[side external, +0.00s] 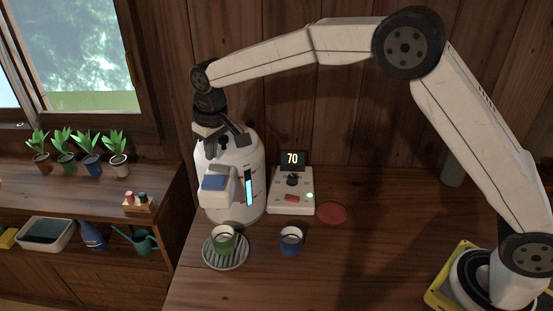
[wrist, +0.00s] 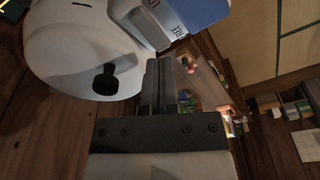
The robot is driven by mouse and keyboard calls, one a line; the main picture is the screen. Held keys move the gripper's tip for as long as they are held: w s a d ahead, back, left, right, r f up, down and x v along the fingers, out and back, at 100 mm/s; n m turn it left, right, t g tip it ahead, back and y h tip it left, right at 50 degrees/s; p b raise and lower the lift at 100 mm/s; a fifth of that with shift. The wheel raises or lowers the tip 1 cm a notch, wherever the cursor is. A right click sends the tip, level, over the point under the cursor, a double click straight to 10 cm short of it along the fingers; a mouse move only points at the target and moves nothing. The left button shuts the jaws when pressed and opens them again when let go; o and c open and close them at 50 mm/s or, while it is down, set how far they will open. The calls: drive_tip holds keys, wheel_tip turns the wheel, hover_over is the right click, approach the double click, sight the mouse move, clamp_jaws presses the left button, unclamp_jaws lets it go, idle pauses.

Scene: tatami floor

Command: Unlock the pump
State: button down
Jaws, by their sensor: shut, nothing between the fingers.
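The white pump pot (side external: 238,190) stands at the back of the wooden counter, with a blue press pad (side external: 214,183) on its spout and a blue level strip (side external: 249,187). In the wrist view its white top (wrist: 70,50) shows a black knob (wrist: 105,80), and the blue pad (wrist: 190,12) is at the upper edge. Beside the pad is partly cut-off lettering that seems to read "FREE". My gripper (side external: 237,128) is over the pot's top. In the wrist view its fingers (wrist: 164,70) are shut and empty, close to the spout housing; I cannot tell if they touch.
A green cup (side external: 223,240) sits on a striped saucer (side external: 225,258) below the spout. A blue cup (side external: 291,241) is to its right. A control box (side external: 291,201) showing 70 and a red disc (side external: 331,213) are right of the pot. The front counter is clear.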

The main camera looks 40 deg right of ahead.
sight(219, 166)
drive_tip(key=shift+f, duration=1.25)
idle(1.3)
drive_tip(key=shift+r, duration=3.55)
drive_tip(key=shift+d, duration=0.1)
drive_tip(key=shift+s+d+f, duration=0.2)
drive_tip(key=shift+s+d, duration=0.15)
drive_tip(key=shift+d, duration=0.1)
drive_tip(key=s+d+f+m, duration=0.1)
drive_tip(key=s+d+f, duration=0.2)
drive_tip(key=s, duration=0.6)
drive_tip(key=s+d+f+m, duration=0.1)
drive_tip(key=s+d+f, duration=0.3)
drive_tip(key=s+d, duration=0.4)
drive_tip(key=s+d+f+m, duration=0.1)
drive_tip(key=s+d+f, duration=0.2)
drive_tip(key=s, duration=0.7)
drive_tip(key=shift+d+f+t, duration=0.25)
drive_tip(key=shift+d+t, duration=0.15)
drive_tip(key=shift+d, duration=0.8)
